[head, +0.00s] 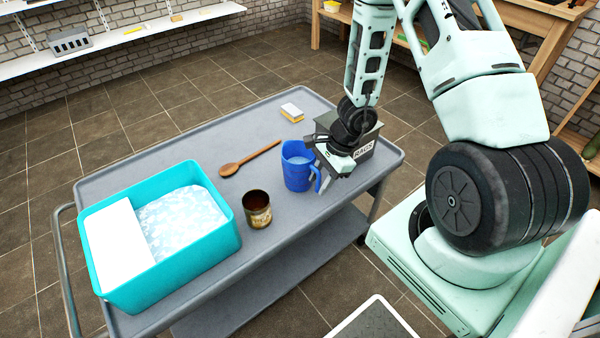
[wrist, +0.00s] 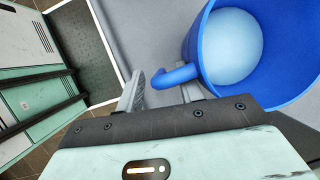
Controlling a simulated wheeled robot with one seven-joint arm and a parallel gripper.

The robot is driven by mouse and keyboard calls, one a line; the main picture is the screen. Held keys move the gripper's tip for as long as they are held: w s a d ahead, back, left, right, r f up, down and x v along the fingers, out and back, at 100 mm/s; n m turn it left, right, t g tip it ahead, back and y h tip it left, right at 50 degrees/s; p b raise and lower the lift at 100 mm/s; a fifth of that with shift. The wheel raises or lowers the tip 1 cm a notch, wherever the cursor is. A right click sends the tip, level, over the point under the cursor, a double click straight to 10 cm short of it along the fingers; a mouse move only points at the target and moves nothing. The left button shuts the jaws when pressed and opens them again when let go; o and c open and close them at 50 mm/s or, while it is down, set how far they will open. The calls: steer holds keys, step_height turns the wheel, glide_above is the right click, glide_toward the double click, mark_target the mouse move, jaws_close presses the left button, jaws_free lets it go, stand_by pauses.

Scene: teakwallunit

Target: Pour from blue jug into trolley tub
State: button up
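The blue jug (head: 298,176) stands upright on the grey trolley, its handle toward my gripper. Pale liquid shows inside it; in the wrist view the jug (wrist: 287,85) fills the upper right. The teal trolley tub (head: 190,262) sits at the trolley's left end, with foamy water and a white slab across its left part. My gripper (head: 332,178) is low at the jug's right side. In the wrist view its fingers (wrist: 162,95) are apart, with the handle's end near the gap between them. Whether they touch the handle cannot be told.
A brown tin (head: 257,211) stands between jug and tub. A wooden spoon (head: 248,159) and a sponge (head: 292,112) lie behind. A grey box marked RAGS (head: 364,150) stands just behind my gripper. The trolley top (head: 215,130) is bare at the back.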

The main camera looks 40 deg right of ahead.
steer(key=shift+f, duration=0.1)
jaws_close()
